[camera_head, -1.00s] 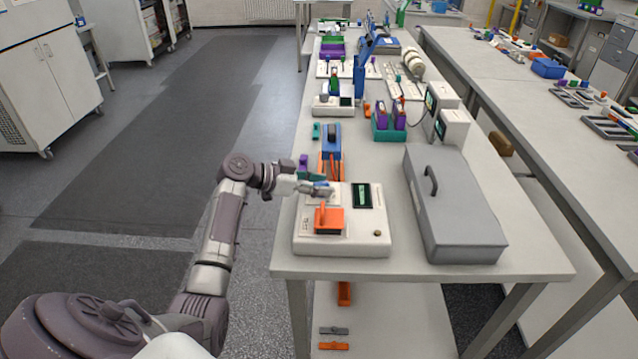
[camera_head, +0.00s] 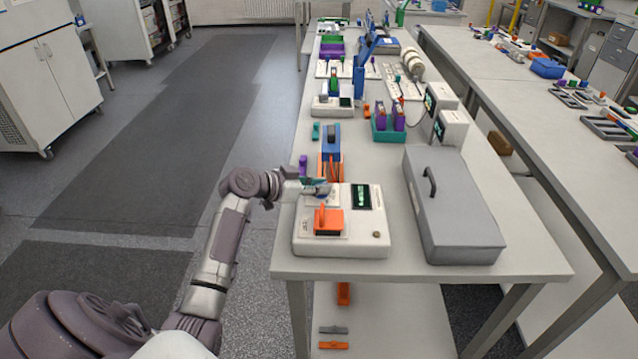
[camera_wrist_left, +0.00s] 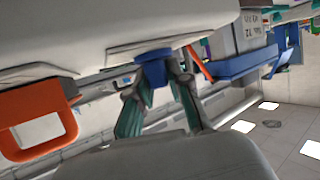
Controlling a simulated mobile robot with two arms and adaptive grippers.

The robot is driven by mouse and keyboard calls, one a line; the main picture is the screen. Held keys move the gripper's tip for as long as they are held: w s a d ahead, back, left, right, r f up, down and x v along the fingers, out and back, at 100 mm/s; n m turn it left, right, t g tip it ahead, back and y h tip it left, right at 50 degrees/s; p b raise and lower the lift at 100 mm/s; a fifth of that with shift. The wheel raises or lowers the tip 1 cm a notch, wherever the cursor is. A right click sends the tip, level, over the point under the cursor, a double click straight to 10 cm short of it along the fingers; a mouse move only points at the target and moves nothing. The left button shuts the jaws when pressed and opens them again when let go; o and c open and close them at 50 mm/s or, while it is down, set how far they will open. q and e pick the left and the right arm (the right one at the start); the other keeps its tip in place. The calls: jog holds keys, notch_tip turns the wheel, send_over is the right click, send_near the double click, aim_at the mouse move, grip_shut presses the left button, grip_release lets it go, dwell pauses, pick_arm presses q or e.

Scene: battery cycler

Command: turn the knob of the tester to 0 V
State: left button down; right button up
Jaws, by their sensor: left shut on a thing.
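The tester (camera_head: 340,246) is a white box at the near left end of the bench. Its dark display (camera_head: 362,197) shows bright green marks too small to read. An orange block with an upright tab (camera_head: 328,222) sits on its front part; it also shows in the left wrist view (camera_wrist_left: 32,148). My left gripper (camera_head: 318,188) is over the rear left of the tester. In the left wrist view its teal-padded fingers (camera_wrist_left: 158,92) are shut on a blue knob (camera_wrist_left: 153,68) on the white casing. The fingers hide the knob's pointer and scale. My right gripper is out of view.
A grey case with a handle (camera_head: 465,222) stands right of the tester. Behind the tester are a blue and orange device (camera_head: 331,150) and a green holder with purple cells (camera_head: 388,130). The bench's near edge is clear.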

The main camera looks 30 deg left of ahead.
pick_arm(q)
jog(key=n+y+p, duration=0.3)
jog(key=n+t+y+p, duration=0.1)
jog(key=p, duration=0.1)
jog(key=shift+d+r+y, duration=0.15)
jog(key=shift+r+y, duration=0.15)
jog(key=shift+y, duration=0.1)
jog(key=shift+f+n+y+p, duration=0.25)
jog(key=shift+n+y+p, duration=0.55)
jog(key=shift+p, duration=0.35)
jog(key=c, duration=1.1)
grip_release()
jog(key=shift+s, duration=0.1)
jog(key=v, duration=1.2)
jog(key=shift+f, duration=0.15)
